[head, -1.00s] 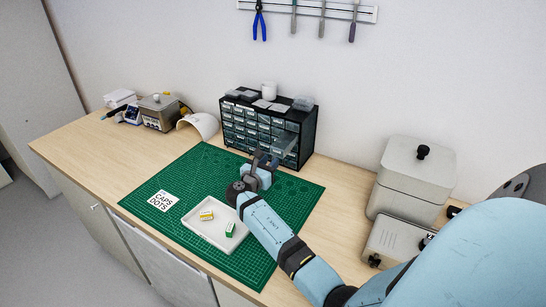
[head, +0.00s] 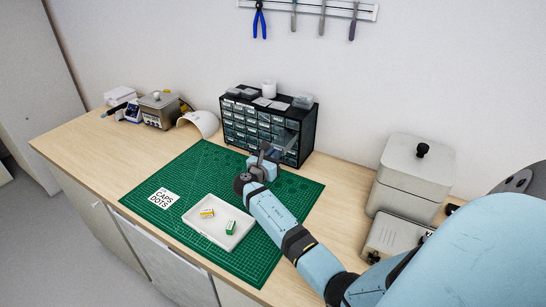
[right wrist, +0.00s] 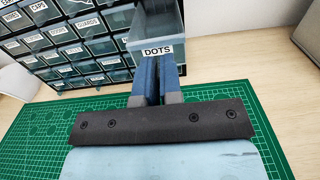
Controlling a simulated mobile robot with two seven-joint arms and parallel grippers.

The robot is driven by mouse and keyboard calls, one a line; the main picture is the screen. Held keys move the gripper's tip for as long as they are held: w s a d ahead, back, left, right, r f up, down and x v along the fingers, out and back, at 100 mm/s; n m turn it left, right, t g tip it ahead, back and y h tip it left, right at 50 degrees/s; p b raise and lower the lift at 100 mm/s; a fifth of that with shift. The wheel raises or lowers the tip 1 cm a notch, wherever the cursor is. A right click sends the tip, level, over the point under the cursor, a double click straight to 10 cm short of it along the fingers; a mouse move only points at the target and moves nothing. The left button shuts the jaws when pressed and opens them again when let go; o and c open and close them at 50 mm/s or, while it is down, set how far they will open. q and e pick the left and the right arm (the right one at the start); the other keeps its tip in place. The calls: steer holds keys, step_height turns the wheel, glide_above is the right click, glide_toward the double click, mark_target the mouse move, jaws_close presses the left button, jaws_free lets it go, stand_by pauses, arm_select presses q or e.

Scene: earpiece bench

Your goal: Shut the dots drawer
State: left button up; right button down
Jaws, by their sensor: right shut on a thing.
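The dots drawer (right wrist: 155,35) is a clear bin with a white "DOTS" label, and it juts out from the dark drawer cabinet (right wrist: 70,60). In the head view the cabinet (head: 262,128) stands against the wall at the back of the bench, and the drawer (head: 290,138) shows faintly on its right side. My right gripper (right wrist: 158,75) is at the drawer's front, its two blue fingers close together just below the label, shut on the drawer's pull, which the fingers hide. The right gripper (head: 266,153) also shows in the head view. My left gripper is out of view.
A grey lidded box (head: 412,175) stands at right.

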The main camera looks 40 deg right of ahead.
mark_target(283, 145)
steer(key=x, duration=0.7)
steer(key=c, duration=1.3)
jaws_free()
steer(key=shift+a, duration=0.1)
steer(key=b+v, duration=0.2)
steer(key=v, duration=1.1)
steer(key=shift+s+a, duration=0.15)
steer(key=shift+a, duration=0.2)
